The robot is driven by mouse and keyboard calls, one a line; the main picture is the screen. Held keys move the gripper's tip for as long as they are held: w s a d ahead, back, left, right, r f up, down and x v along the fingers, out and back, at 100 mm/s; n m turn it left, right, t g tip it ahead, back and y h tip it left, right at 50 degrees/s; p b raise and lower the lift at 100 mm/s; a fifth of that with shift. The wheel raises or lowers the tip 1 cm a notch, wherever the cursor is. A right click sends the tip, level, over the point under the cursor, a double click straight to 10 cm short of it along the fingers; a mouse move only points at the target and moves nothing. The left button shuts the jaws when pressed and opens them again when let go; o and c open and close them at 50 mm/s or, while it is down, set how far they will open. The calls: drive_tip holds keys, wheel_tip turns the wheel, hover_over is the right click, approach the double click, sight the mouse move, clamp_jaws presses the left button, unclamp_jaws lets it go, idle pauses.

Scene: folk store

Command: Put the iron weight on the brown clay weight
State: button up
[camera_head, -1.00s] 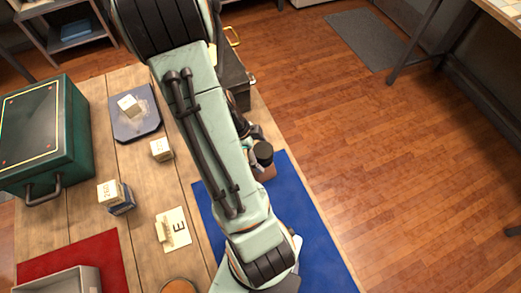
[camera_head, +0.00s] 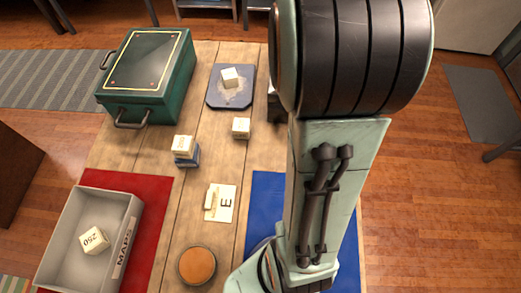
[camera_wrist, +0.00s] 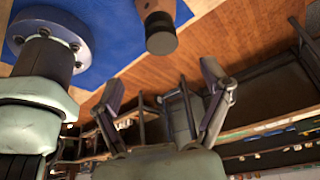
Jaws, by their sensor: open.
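A dark cylinder, seemingly the iron weight (camera_wrist: 161,42), shows at the top of the wrist view. It sits against the end of a brown piece, seemingly the brown clay weight (camera_wrist: 155,7), which is cut off by the frame edge. The wrist view looks upside down, so the dark cylinder appears to be on top of the brown one. My gripper (camera_wrist: 163,72) is open and empty, its fingers apart from both pieces. In the head view my arm hides the gripper and both weights.
A blue mat (camera_head: 265,197) lies under my arm. A green chest (camera_head: 150,75), a slate board (camera_head: 225,98) with a pale cube, other cubes, an E card (camera_head: 226,204), an orange-topped round dish (camera_head: 197,265) and a grey tray (camera_head: 72,225) on a red mat occupy the table.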

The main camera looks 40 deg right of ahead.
drive_tip(key=a+r+n+t+y, duration=0.1)
drive_tip(key=a+r+n+t, duration=0.1)
drive_tip(key=a+n, duration=0.9)
drive_tip(key=a+r+n+t+y, duration=0.1)
drive_tip(key=a+n, duration=1)
drive_tip(key=n, duration=1.1)
wheel_tip(320, 180, up, 2)
drive_tip(key=shift+s+a+r+n+t, duration=0.1)
drive_tip(key=shift+s+a+n+t, duration=0.25)
drive_tip(key=shift+t, duration=0.25)
